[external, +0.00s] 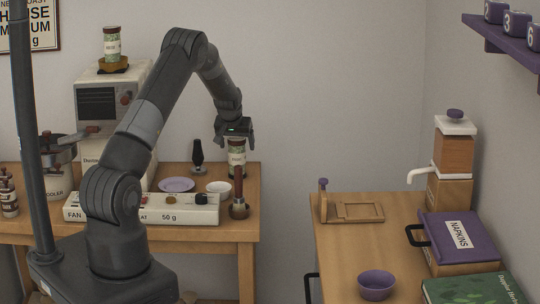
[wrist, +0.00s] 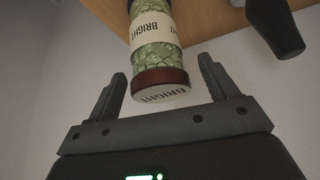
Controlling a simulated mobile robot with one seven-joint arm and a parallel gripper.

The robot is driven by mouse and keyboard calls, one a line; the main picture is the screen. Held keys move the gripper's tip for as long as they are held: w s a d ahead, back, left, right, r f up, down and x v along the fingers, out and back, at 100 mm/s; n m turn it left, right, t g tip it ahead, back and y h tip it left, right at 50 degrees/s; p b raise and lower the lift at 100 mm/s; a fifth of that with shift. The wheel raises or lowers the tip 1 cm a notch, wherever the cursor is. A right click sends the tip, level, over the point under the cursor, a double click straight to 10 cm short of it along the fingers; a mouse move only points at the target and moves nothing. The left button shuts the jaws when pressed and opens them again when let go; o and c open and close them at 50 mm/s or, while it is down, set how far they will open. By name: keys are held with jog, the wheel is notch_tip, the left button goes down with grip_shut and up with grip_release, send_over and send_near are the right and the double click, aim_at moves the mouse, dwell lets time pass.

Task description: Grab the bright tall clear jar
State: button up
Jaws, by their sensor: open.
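The bright tall clear jar (external: 237,160) stands at the right back of the left wooden table. In the wrist view the jar (wrist: 154,28) is clear with pale green contents, a white BRIGHT label and a brown lid. My gripper (external: 237,136) is right above it, pointing down. In the wrist view my gripper (wrist: 161,68) is open, with one finger on each side of the jar's lid end. Gaps show between fingers and jar, and the jar is not held.
A black-handled tool (external: 198,155) stands left of the jar; a dark shape (wrist: 275,28) shows in the wrist view. A purple plate (external: 177,185), a white dish (external: 218,187) and a scale-like box (external: 160,208) are nearby. Another jar (external: 112,45) sits atop the white machine (external: 140,85).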

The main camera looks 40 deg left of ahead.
jog(key=shift+x, duration=1.15)
jog(key=shift+c, duration=0.3)
jog(key=c, duration=1.2)
jog(key=shift+c, duration=0.5)
jog(key=shift+r, duration=0.15)
